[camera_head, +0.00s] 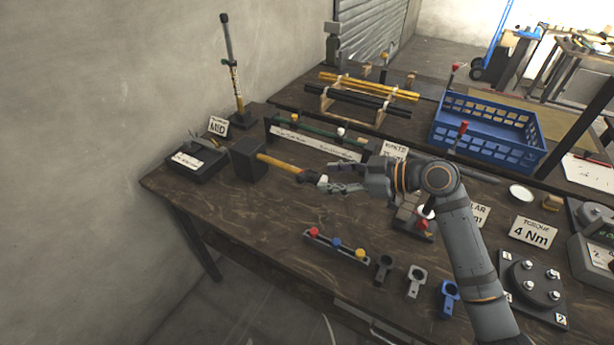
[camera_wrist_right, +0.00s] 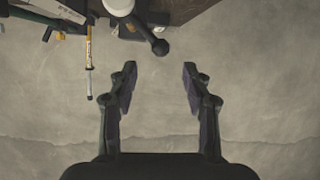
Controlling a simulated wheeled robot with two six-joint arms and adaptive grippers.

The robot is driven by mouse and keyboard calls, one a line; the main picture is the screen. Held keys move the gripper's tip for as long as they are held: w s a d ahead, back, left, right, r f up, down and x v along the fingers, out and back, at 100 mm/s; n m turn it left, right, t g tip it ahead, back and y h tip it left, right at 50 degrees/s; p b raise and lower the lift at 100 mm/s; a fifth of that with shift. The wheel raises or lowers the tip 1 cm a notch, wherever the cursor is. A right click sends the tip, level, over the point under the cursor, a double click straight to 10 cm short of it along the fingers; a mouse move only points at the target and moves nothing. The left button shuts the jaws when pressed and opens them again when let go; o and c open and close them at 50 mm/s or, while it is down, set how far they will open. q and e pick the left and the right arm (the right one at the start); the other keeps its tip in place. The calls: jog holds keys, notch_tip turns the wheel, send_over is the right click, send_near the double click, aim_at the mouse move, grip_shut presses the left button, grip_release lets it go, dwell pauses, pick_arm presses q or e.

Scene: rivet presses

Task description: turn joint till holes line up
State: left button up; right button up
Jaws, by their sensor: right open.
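My right gripper (camera_head: 328,186) is open over the dark wooden bench. In the head view its fingers point left, beside the pale end of a yellow-handled mallet (camera_head: 279,165); I cannot tell whether they touch it. The right wrist view shows the gripper (camera_wrist_right: 160,82) with nothing between its fingers. Three ring-ended pieces lie along the front edge: a black one (camera_head: 383,270), a grey one (camera_head: 416,281) and a blue one (camera_head: 448,298). Which piece is the joint, and whether any holes line up, I cannot tell. My left gripper is not in view.
A bar with red, blue and yellow knobs (camera_head: 336,244) lies near the ring-ended pieces. A blue crate (camera_head: 487,143) stands at the back right. A yellow-striped upright rod (camera_head: 236,90) stands at the back left. The left front of the bench is clear.

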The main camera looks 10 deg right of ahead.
aim_at(306, 178)
jog(key=p+x, duration=0.1)
jog(key=x, duration=0.6)
jog(key=shift+w+a+f, duration=0.1)
jog(key=shift+a+f, duration=0.05)
jog(key=shift+a, duration=0.1)
grip_shut()
